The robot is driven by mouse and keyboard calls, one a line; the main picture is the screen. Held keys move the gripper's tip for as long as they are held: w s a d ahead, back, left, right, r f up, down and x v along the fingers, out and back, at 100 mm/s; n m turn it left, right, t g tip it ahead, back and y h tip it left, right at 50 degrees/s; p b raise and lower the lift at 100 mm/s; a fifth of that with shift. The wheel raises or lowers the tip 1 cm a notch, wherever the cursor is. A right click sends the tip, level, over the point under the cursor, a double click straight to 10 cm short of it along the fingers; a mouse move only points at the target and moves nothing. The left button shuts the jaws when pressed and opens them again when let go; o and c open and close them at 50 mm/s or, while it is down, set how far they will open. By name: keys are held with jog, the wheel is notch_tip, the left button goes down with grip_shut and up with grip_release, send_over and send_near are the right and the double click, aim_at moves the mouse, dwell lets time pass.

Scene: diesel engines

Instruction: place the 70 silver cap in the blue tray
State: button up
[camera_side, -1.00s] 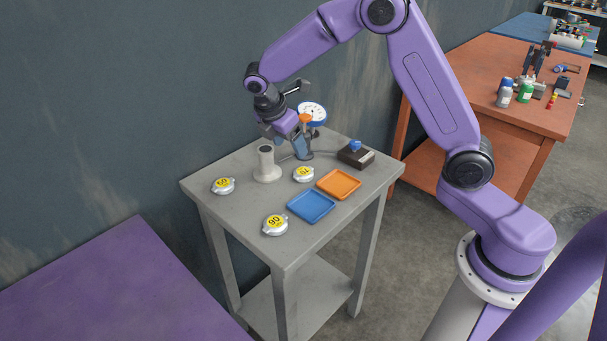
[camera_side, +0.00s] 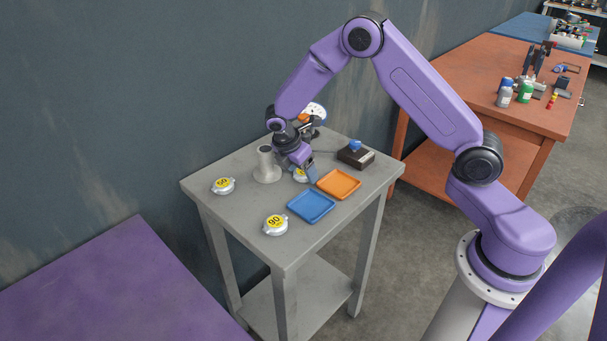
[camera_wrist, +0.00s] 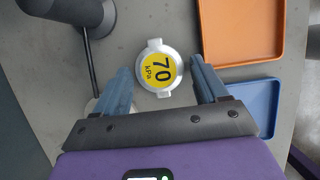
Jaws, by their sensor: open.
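The silver cap with a yellow "70 kPa" label (camera_wrist: 159,69) lies on the grey table, seen from above in the wrist view. In the side view the 70 cap (camera_side: 299,177) is partly hidden behind my gripper (camera_side: 307,173). In the wrist view my gripper (camera_wrist: 160,88) is open, with one blue finger on each side of the cap and nothing held. The cap sits between and slightly beyond the fingertips. The blue tray (camera_side: 311,206) is empty, in front of my gripper in the side view; part of the blue tray (camera_wrist: 262,100) shows at right in the wrist view.
An empty orange tray (camera_side: 339,184) adjoins the blue tray. A pale post on a round base (camera_side: 266,168) stands close left of my gripper. The 50 or 60 cap (camera_side: 223,186) and 90 cap (camera_side: 275,225) lie apart. A dark box with a blue knob (camera_side: 356,155) and a gauge (camera_side: 315,111) stand behind.

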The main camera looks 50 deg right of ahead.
jog(key=c, duration=0.9)
jog(key=shift+c, duration=0.2)
